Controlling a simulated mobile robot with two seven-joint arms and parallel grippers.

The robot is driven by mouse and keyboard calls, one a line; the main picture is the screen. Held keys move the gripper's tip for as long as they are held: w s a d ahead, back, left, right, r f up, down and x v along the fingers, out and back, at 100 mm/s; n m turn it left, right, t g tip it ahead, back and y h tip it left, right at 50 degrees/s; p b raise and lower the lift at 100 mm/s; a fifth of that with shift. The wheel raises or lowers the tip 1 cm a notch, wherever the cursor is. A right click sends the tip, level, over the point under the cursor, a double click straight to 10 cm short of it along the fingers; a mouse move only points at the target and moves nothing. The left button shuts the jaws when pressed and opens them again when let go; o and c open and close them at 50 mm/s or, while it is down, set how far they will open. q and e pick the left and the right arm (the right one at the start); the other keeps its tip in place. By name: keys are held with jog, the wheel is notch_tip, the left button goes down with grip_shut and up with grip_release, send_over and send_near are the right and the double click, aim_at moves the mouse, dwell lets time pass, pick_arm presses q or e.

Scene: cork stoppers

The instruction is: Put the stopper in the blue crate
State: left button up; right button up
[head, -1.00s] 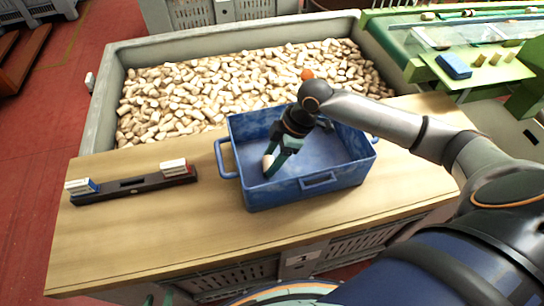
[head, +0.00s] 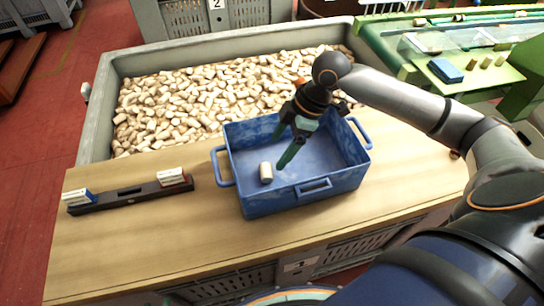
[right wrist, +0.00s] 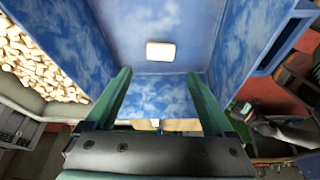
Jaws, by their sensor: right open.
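The blue crate (head: 345,185) stands on the wooden table in the head view, and its walls fill much of the right wrist view (right wrist: 250,35). One cork stopper (head: 266,172) lies inside it, on the floor near the left front corner. The stopper (right wrist: 161,51) also shows whole in the right wrist view, beyond the fingertips. My right gripper (head: 284,146) is above the crate, with its green fingers reaching down into it. My left gripper is not in view.
A large grey bin (head: 97,122) full of corks (head: 190,100) stands behind the table (head: 130,235). A dark level-like bar (head: 130,193) with small boxes lies at the left. A green machine (head: 480,75) with a blue block (head: 446,71) is at the back right. The front left tabletop is clear.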

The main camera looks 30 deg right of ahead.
jog(key=v, duration=0.4)
